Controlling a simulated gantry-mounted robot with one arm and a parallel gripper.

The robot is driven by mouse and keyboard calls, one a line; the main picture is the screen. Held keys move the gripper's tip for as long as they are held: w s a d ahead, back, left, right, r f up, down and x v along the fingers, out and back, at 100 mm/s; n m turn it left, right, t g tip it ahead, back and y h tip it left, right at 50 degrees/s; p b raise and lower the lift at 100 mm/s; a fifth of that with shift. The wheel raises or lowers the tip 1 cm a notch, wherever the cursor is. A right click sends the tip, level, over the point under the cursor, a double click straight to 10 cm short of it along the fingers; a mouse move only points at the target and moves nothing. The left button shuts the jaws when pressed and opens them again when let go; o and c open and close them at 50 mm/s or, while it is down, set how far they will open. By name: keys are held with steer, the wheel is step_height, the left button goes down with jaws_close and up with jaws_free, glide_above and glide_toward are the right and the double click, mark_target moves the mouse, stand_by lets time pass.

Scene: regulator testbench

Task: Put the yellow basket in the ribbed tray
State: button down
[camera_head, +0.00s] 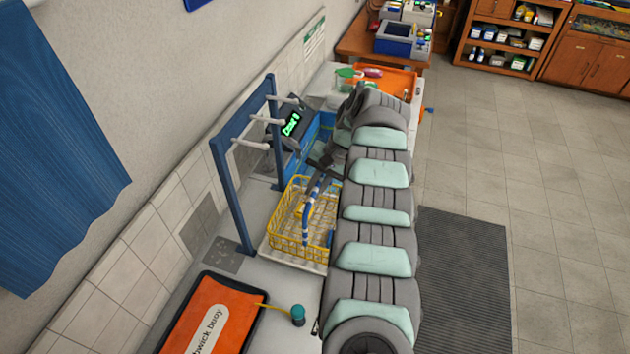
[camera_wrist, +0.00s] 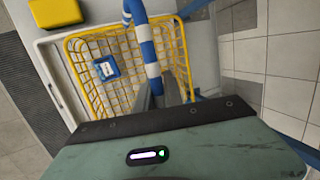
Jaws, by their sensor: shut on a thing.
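The yellow wire basket (camera_head: 290,237) has a blue-and-white striped handle and appears upright in the head view. It also shows in the wrist view (camera_wrist: 88,88), with a small blue-and-white tag (camera_wrist: 107,67) in it. A pale tray (camera_head: 290,260) lies beneath or right beside it; its rim shows in the wrist view (camera_wrist: 52,85). I cannot make out ribs on it, nor whether the basket rests in it or hangs just above. My gripper (camera_wrist: 158,92) is shut on the basket's handle; its fingertips are largely hidden by the wrist housing and handle.
A blue frame with white pegs (camera_head: 235,170) stands left of the basket. A device with a green display (camera_head: 290,124) sits behind it. An orange tray (camera_head: 390,80) is farther back.

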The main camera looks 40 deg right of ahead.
steer(key=shift+f, duration=1.05)
steer(key=c, duration=1.5)
jaws_free()
steer(key=shift+o, duration=0.2)
